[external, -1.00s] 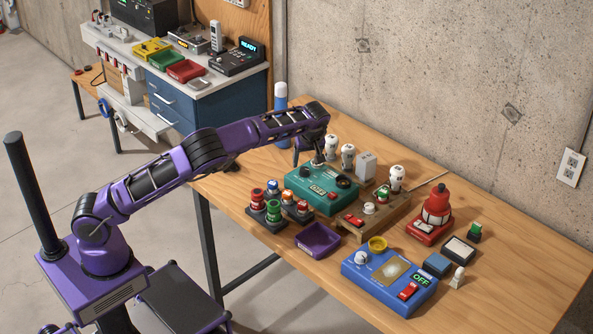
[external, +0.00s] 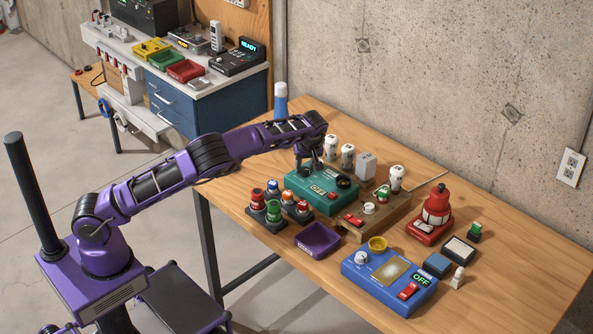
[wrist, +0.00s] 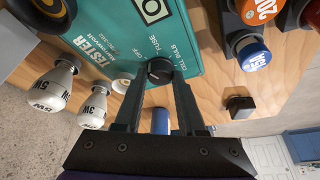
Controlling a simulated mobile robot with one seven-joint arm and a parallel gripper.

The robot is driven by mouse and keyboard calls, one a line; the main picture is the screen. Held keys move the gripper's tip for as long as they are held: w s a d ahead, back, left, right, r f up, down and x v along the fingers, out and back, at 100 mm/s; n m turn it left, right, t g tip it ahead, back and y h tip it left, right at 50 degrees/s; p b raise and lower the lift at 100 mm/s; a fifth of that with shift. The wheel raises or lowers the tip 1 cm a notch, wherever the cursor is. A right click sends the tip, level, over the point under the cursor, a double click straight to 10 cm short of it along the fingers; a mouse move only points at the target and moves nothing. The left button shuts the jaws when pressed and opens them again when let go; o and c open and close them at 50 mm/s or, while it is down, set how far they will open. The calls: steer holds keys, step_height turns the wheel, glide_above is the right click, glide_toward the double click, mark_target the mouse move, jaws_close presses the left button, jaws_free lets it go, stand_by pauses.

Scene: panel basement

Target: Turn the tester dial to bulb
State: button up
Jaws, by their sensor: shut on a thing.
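The teal tester (external: 318,203) lies on the wooden workbench, and my gripper (external: 308,169) reaches down to its far left part. In the wrist view the tester face (wrist: 108,42) carries the words TESTER, OFF, FUSE, CELL and BULB. The small black dial (wrist: 159,69) sits among these labels, between the two fingertips of my gripper (wrist: 160,82). My gripper is shut on the dial. I cannot tell which label the dial points at. In the external view the dial is hidden by my gripper.
White bulbs (external: 347,154) stand behind the tester. Red, blue and green capped pieces (external: 272,207) stand in front of it, near a purple tray (external: 318,240). A wooden block fixture (external: 378,217) is close on the right. A blue box (external: 385,283) stands at the front.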

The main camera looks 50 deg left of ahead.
jaws_close()
steer(key=m+t+h+b, duration=0.1)
steer(key=m+b, duration=0.1)
steer(key=m, duration=0.1)
steer(key=shift+s+a+m, duration=0.1)
steer(key=shift+m, duration=0.3)
steer(key=m+h+b, duration=0.1)
steer(key=m, duration=0.1)
steer(key=m+t+b, duration=0.1)
steer(key=m, duration=0.2)
steer(key=shift+a+m+h, duration=0.2)
steer(key=shift+m+h, duration=0.1)
steer(key=shift+h, duration=0.1)
steer(key=m+h, duration=0.1)
steer(key=m, duration=0.3)
steer(key=shift+a+h+b, duration=0.15)
steer(key=shift+h+b, duration=0.15)
steer(key=shift+h, duration=0.1)
steer(key=shift+m+h, duration=0.7)
steer(key=shift+m, duration=1.5)
steer(key=o, duration=1.1)
jaws_free()
steer(key=shift+c, duration=0.2)
steer(key=shift+r, duration=0.1)
